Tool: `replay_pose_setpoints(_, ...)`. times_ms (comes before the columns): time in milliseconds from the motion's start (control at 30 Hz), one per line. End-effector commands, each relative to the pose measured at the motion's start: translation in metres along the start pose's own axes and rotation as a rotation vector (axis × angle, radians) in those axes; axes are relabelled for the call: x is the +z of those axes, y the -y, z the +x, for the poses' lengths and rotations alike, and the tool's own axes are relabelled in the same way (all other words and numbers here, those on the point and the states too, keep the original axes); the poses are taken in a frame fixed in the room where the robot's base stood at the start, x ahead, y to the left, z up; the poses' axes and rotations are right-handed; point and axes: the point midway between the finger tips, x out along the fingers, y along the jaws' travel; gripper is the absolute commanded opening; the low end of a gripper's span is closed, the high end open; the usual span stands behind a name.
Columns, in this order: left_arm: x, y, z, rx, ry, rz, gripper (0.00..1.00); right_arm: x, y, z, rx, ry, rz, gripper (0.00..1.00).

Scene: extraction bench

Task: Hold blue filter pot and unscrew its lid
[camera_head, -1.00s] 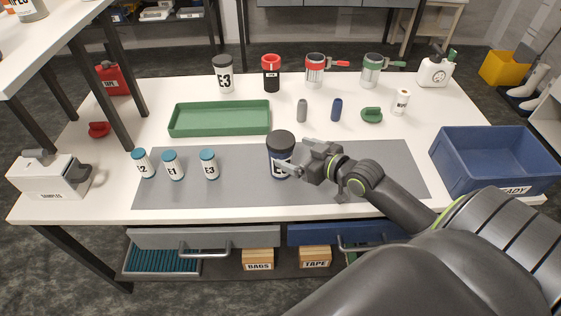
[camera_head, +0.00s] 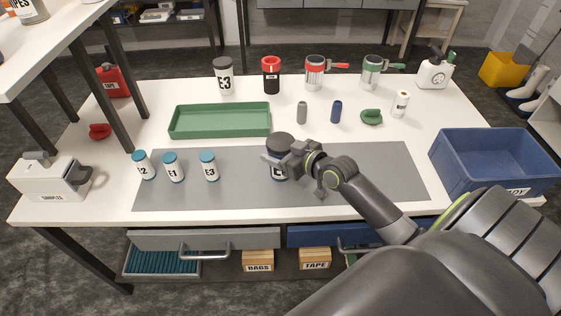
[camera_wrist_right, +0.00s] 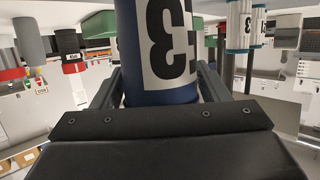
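The blue filter pot (camera_head: 275,170) stands upright on the grey mat, with its dark lid (camera_head: 281,141) on top and a white label on its side. My right gripper (camera_head: 279,163) is at the pot, below the lid. In the right wrist view the blue pot wall (camera_wrist_right: 150,92) fills the space between the two fingers of my right gripper (camera_wrist_right: 160,78), one close along each side. The small gaps there do not show whether the fingers press on it. The lid is out of that view. My left gripper is not in view.
Several teal-capped vials, among them one marked E1 (camera_head: 173,168), stand on the grey mat (camera_head: 370,170) left of the pot. A green tray (camera_head: 220,133) lies behind. A blue crate (camera_head: 495,165) is at the right. The mat's right part is mostly clear beside my arm.

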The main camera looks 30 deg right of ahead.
Motion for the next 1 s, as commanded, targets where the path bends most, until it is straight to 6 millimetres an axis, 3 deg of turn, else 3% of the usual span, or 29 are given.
replay_pose_setpoints(33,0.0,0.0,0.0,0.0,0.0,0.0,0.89,0.0,0.0,0.0,0.0,0.0,0.0,0.62)
replay_pose_setpoints(233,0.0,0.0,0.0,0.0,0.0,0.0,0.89,0.0,0.0,0.0,0.0,0.0,0.0,0.36)
replay_pose_setpoints(533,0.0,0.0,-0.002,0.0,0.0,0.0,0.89,-0.008,0.0,-0.002,-0.001,-0.004,-0.002,0.36)
replay_pose_setpoints(1000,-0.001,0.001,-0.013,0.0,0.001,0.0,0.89,-0.087,0.0,-0.027,-0.001,-0.003,-0.004,0.36)
